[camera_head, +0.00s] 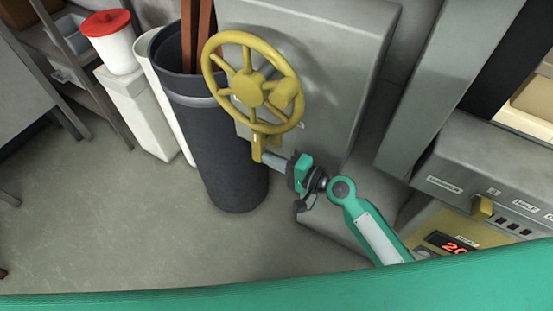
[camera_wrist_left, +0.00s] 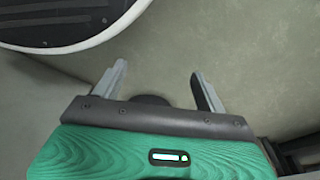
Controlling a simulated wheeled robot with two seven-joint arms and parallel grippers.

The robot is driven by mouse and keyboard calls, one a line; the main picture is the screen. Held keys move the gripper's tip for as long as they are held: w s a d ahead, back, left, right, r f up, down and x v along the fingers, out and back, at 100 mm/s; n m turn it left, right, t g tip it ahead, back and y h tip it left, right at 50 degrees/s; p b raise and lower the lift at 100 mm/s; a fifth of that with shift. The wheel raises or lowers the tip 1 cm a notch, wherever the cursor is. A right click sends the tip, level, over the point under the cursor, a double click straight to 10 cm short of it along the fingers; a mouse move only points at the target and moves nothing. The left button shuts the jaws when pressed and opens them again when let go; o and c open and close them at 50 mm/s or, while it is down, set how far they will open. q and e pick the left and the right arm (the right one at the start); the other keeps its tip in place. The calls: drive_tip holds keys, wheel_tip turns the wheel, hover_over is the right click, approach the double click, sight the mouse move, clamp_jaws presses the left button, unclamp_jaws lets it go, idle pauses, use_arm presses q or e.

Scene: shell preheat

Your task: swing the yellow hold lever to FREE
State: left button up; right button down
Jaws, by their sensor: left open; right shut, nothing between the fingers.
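A yellow handwheel (camera_head: 250,88) is mounted at the front of a grey cabinet (camera_head: 330,60). A short yellow piece (camera_head: 259,142), which looks like the hold lever, hangs just below the wheel's lower rim. My right gripper (camera_head: 264,157) is shut and empty, its fingertips at the lower end of this yellow piece. I cannot tell whether they touch. No FREE label is readable. My left gripper (camera_wrist_left: 158,75) is open and empty in the left wrist view, over bare floor; it is not visible in the head view.
A dark bin (camera_head: 225,150) with brown bars stands left of the wheel. A white container with a red lid (camera_head: 110,40) is at the back left. A control panel with a yellow knob (camera_head: 482,208) and red display (camera_head: 452,243) is at right. The floor (camera_head: 110,220) at left is clear.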

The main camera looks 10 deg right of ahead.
use_arm(q)
drive_tip(key=w+d+r+t+b, duration=0.1)
drive_tip(key=w+r+t+b, duration=0.15)
drive_tip(key=r+b, duration=1.4)
drive_tip(key=w+d+r+t+h, duration=0.3)
drive_tip(key=d+t, duration=0.1)
drive_tip(key=d, duration=0.2)
drive_tip(key=w+d+r+t+h, duration=0.3)
drive_tip(key=w+d+r+t, duration=0.15)
drive_tip(key=d, duration=0.25)
drive_tip(key=w+a+r+t+b, duration=0.1)
drive_tip(key=a+r+t, duration=0.1)
drive_tip(key=r+t, duration=0.3)
drive_tip(key=w+a+r+t+b, duration=0.2)
drive_tip(key=r+t, duration=0.3)
drive_tip(key=r, duration=0.4)
drive_tip(key=shift+a+r+t+h+b, duration=0.2)
drive_tip(key=shift+r+t+h+b, duration=0.1)
drive_tip(key=shift+r+h, duration=0.1)
use_arm(e)
drive_tip(key=shift+w+a+f+t+y, duration=0.35)
drive_tip(key=shift+t+y, duration=0.35)
drive_tip(key=shift+y, duration=0.25)
drive_tip(key=shift+w+a+f+t+y, duration=0.2)
drive_tip(key=shift+a+f+t+y, duration=0.2)
drive_tip(key=shift+t+y, duration=0.45)
